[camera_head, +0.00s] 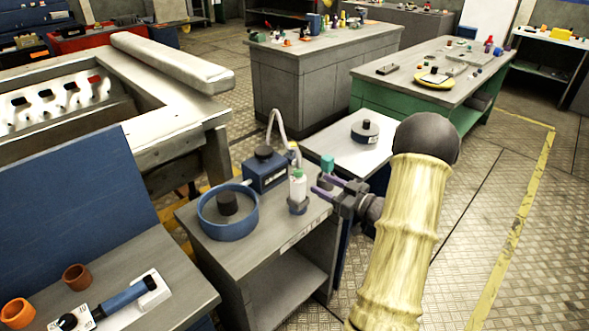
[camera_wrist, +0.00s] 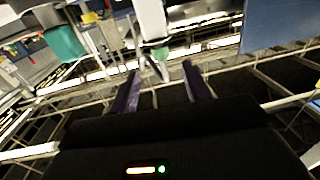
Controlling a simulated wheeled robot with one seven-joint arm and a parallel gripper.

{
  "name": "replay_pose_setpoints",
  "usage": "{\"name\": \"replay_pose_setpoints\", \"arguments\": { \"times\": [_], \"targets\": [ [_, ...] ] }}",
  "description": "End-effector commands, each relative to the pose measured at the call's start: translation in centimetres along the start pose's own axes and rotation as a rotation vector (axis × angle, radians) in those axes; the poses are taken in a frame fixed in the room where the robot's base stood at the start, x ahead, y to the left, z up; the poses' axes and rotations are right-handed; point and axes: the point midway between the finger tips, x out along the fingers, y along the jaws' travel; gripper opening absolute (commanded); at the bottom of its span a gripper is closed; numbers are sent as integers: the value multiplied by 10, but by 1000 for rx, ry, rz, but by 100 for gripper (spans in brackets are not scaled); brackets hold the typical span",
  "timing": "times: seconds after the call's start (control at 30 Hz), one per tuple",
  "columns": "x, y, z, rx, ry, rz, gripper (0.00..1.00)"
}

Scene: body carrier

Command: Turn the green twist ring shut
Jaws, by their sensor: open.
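The green twist ring (camera_head: 298,173) sits at the top of a white bottle (camera_head: 298,187), which stands upright in a grey-blue holder at the right edge of a small grey bench. In the wrist view the green ring (camera_wrist: 160,52) shows small, just beyond and between the fingertips, at the end of the white bottle (camera_wrist: 152,20). My gripper (camera_head: 320,185) is open and empty, just right of the bottle and apart from it. In the wrist view its purple fingers (camera_wrist: 163,78) are spread. I cannot tell how far the ring is turned.
A teal block (camera_head: 327,162) shows close by my fingers. A blue round tub (camera_head: 228,222) and a blue box (camera_head: 264,172) with a curved pale hose share the bench (camera_head: 232,250). A white-topped table (camera_head: 345,155) with a dark disc stands behind. Open floor lies at right.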

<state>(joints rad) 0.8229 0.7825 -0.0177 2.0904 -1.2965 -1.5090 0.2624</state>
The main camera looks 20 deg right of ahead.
Motion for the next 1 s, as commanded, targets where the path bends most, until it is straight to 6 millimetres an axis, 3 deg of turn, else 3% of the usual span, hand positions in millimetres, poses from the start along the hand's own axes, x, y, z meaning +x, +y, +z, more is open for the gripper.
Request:
{"name": "replay_pose_setpoints", "arguments": {
  "times": [0.6,1.0],
  "targets": [
    [104,0,-1,0,0,-2,48],
    [114,0,0,0,0,0,48]
  ]
}}
